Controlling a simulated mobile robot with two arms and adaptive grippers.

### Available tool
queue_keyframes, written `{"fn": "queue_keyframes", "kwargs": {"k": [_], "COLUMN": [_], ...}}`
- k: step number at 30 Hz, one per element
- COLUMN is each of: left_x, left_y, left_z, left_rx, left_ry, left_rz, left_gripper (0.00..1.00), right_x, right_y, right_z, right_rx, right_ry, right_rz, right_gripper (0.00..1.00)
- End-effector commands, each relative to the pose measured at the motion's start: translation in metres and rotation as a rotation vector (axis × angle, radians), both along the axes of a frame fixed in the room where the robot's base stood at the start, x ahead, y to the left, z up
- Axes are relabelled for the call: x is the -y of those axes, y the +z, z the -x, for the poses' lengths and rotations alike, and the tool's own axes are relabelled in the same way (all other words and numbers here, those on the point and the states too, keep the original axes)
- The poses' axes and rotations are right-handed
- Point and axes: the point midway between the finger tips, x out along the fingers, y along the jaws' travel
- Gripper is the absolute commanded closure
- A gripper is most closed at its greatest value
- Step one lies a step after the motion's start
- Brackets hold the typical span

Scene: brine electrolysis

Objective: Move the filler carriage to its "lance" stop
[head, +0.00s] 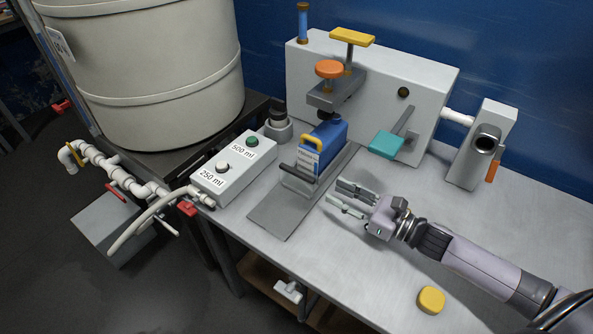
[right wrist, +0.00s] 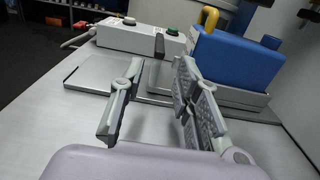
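The filler carriage (head: 297,185) is a grey tray with a dark bar handle at its near end, sitting on a flat grey track (head: 272,213). A blue jug (head: 334,141) with a yellow handle and white label stands on it, under the orange-knobbed filler head (head: 328,72). My right gripper (head: 337,191) is open and empty, to the right of the track and apart from the carriage. In the right wrist view its two fingers (right wrist: 158,84) are spread, with the dark bar (right wrist: 160,46) upright beyond them and the blue jug (right wrist: 238,57) to the right. No "lance" marking is readable. My left gripper is not in view.
A button box (head: 233,167) marked 250 ml and 500 ml stands left of the track. A teal paddle lever (head: 386,144) juts out behind my gripper. A yellow cap-like piece (head: 431,299) lies at the front. The bench (head: 340,262) is clear between.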

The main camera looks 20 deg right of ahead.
Motion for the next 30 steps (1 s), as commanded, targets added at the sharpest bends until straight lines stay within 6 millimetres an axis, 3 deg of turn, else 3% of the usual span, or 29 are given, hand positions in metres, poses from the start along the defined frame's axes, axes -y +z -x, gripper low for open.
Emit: {"fn": "queue_keyframes", "kwargs": {"k": [10, 19, 30], "left_x": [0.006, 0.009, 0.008], "left_y": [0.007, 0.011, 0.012], "left_z": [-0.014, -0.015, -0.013], "left_rx": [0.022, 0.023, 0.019], "left_ry": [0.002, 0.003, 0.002], "left_rz": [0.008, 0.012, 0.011], "left_gripper": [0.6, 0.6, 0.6], "right_x": [-0.035, -0.065, -0.078], "right_y": [0.002, 0.002, 0.0], "right_z": [-0.046, -0.084, -0.1], "right_rx": [0.003, 0.002, -0.001], "right_ry": [0.0, 0.001, 0.0], "right_rz": [-0.002, -0.002, 0.001], "right_gripper": [0.7, 0.7, 0.7]}}
